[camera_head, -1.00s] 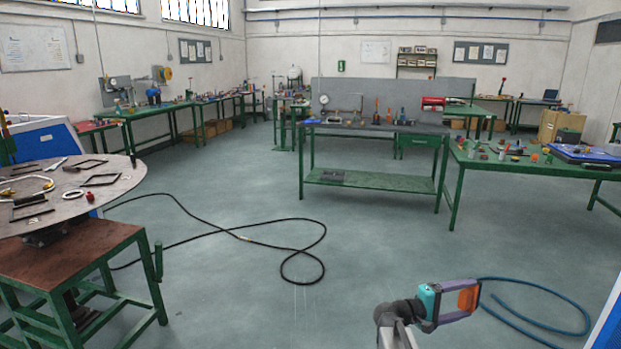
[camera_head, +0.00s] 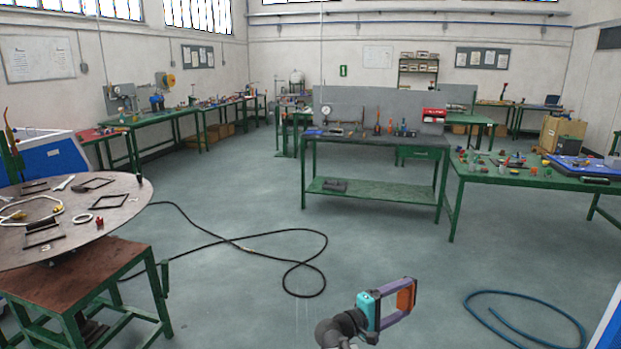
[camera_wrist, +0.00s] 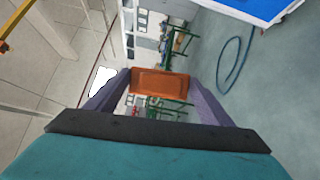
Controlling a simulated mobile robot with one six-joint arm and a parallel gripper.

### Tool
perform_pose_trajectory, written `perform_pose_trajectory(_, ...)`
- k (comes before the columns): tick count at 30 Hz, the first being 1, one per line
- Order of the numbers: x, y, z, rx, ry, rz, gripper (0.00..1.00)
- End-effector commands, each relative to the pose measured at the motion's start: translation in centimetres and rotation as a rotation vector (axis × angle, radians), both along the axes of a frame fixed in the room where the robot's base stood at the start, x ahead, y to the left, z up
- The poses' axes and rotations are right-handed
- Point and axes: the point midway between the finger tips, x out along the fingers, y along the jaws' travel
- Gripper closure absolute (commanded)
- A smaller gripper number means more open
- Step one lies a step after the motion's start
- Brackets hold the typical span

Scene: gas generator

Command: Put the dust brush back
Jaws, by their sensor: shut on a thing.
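My gripper (camera_head: 404,297), with a teal body and purple fingers, is at the lower right of the head view, in front of open floor. It is shut on an orange-brown block (camera_wrist: 160,83) between its fingertips, which appears to be the dust brush. The block also shows in the head view (camera_head: 406,299). No bristles can be made out. The held block is clear of every table.
A green workbench (camera_head: 372,187) with a grey back panel stands ahead. A green table (camera_head: 545,180) is at the right, and a round-topped table (camera_head: 125,205) at the left. A black hose (camera_head: 265,236) and a blue hose (camera_head: 548,336) lie on the floor.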

Motion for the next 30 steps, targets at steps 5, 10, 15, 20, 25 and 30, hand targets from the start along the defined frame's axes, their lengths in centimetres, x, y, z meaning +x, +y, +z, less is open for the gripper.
perform_pose_trajectory(5,-0.7,3.4,2.9,0.000,-0.001,0.055,0.43)
perform_pose_trajectory(10,-1.5,6.2,5.0,0.001,-0.002,0.104,0.43)
perform_pose_trajectory(15,-2.5,8.6,6.8,0.001,-0.004,0.147,0.43)
perform_pose_trajectory(20,-3.8,9.9,7.9,0.003,-0.008,0.176,0.43)
perform_pose_trajectory(25,-4.8,9.4,7.9,0.005,-0.013,0.177,0.43)
perform_pose_trajectory(30,-5.3,9.2,8.0,0.007,-0.020,0.179,0.43)
